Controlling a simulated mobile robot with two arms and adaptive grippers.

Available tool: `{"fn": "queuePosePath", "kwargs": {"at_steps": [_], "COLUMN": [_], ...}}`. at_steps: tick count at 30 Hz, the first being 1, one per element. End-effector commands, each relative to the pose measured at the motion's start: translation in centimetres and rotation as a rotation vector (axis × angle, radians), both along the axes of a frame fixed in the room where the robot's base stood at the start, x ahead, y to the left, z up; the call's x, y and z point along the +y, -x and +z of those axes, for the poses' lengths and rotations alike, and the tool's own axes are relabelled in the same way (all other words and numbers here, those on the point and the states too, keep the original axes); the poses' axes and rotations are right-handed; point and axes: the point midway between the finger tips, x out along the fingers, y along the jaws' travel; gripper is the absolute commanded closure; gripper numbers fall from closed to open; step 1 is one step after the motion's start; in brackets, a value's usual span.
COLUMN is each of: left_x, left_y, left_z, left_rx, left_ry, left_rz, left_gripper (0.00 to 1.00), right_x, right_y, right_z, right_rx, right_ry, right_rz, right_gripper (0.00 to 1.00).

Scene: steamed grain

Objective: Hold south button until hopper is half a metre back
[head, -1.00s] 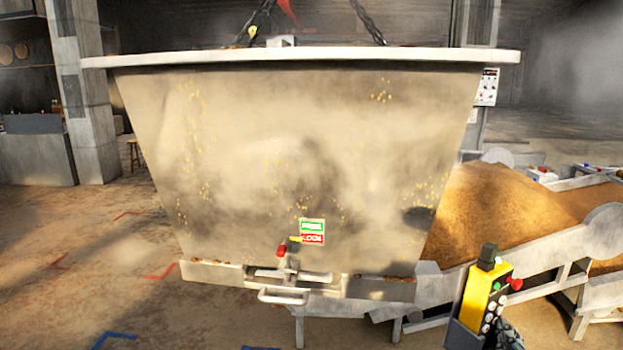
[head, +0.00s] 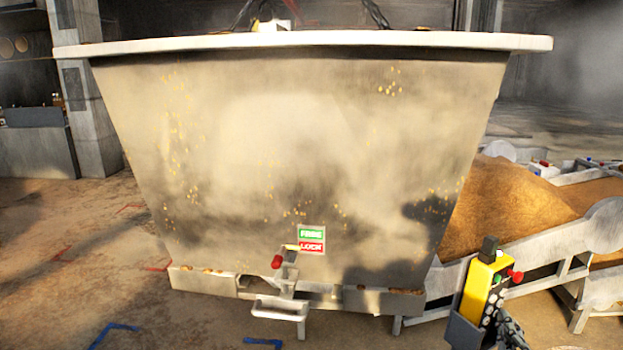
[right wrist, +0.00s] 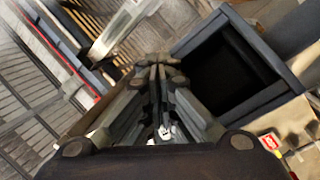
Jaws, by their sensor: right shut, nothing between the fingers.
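The hopper (head: 290,150) is a large pale metal tub. It hangs from dark chains, fills the middle of the head view and carries a green and red label (head: 311,240) low on its front. A yellow control pendant (head: 476,288) with several buttons and a red knob stands in a grey holder (head: 462,333) at the lower right. I cannot read which button is south. My right gripper (head: 497,318) is against or very near the pendant's button face; contact is unclear. Its fingers (right wrist: 158,75) are together and empty in the right wrist view. My left gripper is out of view.
A heap of brown grain (head: 505,205) lies behind a grey conveyor frame (head: 530,265) at the right. A red-tipped lever (head: 279,261) and a handle (head: 278,308) stick out low on the hopper. Open floor (head: 60,250) lies at the left.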

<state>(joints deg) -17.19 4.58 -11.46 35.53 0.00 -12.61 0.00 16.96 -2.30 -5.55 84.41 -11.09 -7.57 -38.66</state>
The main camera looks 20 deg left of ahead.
Motion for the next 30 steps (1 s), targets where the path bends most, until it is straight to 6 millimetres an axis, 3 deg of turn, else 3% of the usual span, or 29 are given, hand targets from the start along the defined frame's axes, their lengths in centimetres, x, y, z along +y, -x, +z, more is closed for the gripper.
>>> {"fn": "queuePosePath", "kwargs": {"at_steps": [10,30], "left_x": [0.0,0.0], "left_y": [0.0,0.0], "left_z": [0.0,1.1], "left_rx": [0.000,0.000], "left_ry": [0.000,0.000], "left_rz": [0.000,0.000], "left_gripper": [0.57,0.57], "right_x": [0.4,-1.3], "right_y": [0.0,1.2], "right_z": [0.2,-0.1], "right_rx": [-0.003,-0.001], "right_ry": [-0.003,-0.001], "right_rz": [0.007,0.002], "right_gripper": [1.00,1.00]}}
